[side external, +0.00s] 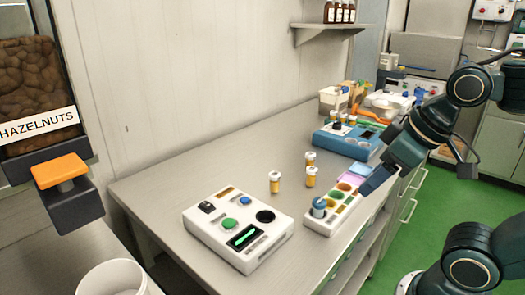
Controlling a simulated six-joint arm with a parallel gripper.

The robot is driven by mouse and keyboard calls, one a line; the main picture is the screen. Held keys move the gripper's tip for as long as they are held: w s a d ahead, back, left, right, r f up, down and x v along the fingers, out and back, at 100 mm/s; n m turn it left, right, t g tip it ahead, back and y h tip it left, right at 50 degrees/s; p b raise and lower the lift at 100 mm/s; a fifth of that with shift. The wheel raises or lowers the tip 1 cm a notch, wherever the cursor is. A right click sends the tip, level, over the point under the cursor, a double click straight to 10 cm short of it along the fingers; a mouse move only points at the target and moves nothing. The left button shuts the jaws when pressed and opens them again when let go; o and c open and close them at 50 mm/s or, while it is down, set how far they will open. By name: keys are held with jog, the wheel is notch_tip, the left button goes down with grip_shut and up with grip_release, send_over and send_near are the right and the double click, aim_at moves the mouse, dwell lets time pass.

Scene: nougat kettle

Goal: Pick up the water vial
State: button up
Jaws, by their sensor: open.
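Three small amber vials with white caps stand upright on the grey bench: one at the left (275,182), one at the back right (310,158) and one in front of it (311,176). A blue-topped container (318,207) stands in the near end of a white tray (322,226) with coloured wells. No label is readable, so I cannot tell which one holds water. My gripper (373,183) is open and empty, beside the tray's right side near the bench edge. It is to the right of all the vials and touches none of them.
A white device (205,228) with green and blue buttons sits at the front left. A blue device (335,142) with more small vials stands behind. A hazelnut dispenser (30,90) hangs at left above a white bucket (112,278). Bare bench lies along the wall.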

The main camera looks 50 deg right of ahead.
jog(key=w+n, duration=0.1)
jog(key=n+g, duration=0.6)
jog(key=n, duration=1.1)
send_over(320, 201)
notch_tip(320, 201, down, 4)
jog(key=shift+r, duration=0.1)
jog(key=shift+f, duration=4.3)
jog(key=shift+f, duration=0.15)
jog(key=shift+f, duration=2.45)
